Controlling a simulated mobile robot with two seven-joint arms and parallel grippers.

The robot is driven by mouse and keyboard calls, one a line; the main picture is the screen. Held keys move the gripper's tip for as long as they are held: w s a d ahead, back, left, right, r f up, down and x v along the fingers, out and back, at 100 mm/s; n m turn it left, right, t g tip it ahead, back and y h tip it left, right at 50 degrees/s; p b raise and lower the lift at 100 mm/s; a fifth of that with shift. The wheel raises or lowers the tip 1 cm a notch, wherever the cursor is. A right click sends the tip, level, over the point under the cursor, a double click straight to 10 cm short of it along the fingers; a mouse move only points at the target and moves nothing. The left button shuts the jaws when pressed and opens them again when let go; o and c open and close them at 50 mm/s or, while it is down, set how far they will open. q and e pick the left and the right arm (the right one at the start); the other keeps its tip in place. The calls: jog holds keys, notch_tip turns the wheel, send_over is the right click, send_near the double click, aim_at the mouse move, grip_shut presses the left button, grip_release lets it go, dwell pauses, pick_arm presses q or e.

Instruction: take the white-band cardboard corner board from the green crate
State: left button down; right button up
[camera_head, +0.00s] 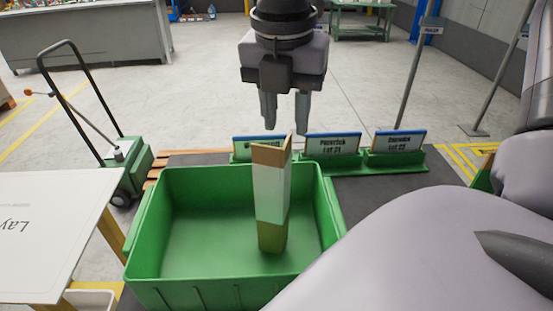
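The white-band cardboard corner board (271,195) stands roughly upright in the green crate (160,270), towards its right side. It is an L-shaped brown strip with a wide white band around its middle and a greenish-brown lower part. My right gripper (285,115) hangs above and behind the board's top end in the picture. Its two fingers point down and are apart, with nothing between them. A gap shows between the fingertips and the board. My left gripper is not in view.
Green holders with blue-topped lot signs (333,144) stand behind the crate on a dark surface. A white board with lettering (45,225) is at the left, near a green cart (128,165). My pale arm link covers the lower right. The crate's floor looks otherwise bare.

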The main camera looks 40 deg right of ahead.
aim_at(287, 140)
jog(key=f, duration=0.6)
jog(key=shift+w+d, duration=0.15)
jog(key=shift+d, duration=0.2)
jog(key=shift+c, duration=0.3)
grip_shut()
